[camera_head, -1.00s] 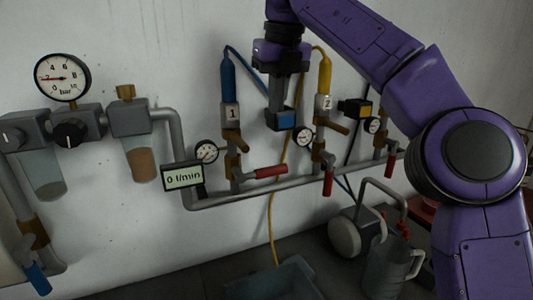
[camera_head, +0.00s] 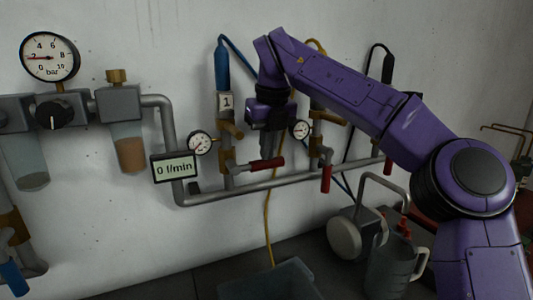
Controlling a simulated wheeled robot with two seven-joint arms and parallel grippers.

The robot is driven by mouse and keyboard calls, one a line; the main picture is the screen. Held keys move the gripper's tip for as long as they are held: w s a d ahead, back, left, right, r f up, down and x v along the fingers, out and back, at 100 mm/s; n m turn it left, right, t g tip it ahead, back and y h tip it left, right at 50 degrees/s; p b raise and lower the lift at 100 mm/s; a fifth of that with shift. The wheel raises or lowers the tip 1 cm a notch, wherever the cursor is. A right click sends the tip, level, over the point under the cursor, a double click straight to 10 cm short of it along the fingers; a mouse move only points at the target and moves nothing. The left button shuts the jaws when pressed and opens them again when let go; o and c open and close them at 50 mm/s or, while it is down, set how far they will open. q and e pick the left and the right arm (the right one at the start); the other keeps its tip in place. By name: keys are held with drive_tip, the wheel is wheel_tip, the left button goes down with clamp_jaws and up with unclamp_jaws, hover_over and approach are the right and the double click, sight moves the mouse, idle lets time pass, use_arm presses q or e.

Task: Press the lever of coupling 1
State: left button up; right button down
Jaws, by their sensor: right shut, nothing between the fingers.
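Coupling 1 (camera_head: 225,102) is on the wall pipework, with a plate marked 1 and a blue hose end (camera_head: 222,68) in its top. Its brass-coloured lever (camera_head: 232,129) sticks out to the lower right, just below the plate. My right gripper (camera_head: 265,150) points down, to the right of this lever and just above a red valve handle (camera_head: 268,164). Its fingers are shut and empty, and partly hidden by its purple body. I cannot tell whether it touches anything. My left gripper is not in view.
A round gauge (camera_head: 200,143) and a flow display (camera_head: 175,166) reading 0 l/min are left of coupling 1. Another coupling, partly covered by my right arm, stands to the right, with a second gauge (camera_head: 300,129). A grey bin (camera_head: 270,282) is below.

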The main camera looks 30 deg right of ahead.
sight(272, 163)
idle(0.3)
drive_tip(key=shift+d+f+y+b, duration=0.1)
drive_tip(key=shift+f+y+b, duration=0.65)
drive_tip(key=shift+b, duration=0.1)
drive_tip(key=shift+d+r, duration=0.15)
drive_tip(key=shift+d, duration=0.05)
drive_tip(key=shift+r, duration=0.1)
drive_tip(key=p+v, duration=0.4)
drive_tip(key=p, duration=0.1)
drive_tip(key=shift+w+r, duration=0.2)
drive_tip(key=shift+r, duration=0.2)
drive_tip(key=p+v, duration=0.2)
drive_tip(key=v, duration=0.7)
drive_tip(key=shift+s+d+p, duration=0.25)
drive_tip(key=shift+s+p, duration=0.15)
drive_tip(key=shift+f, duration=0.1)
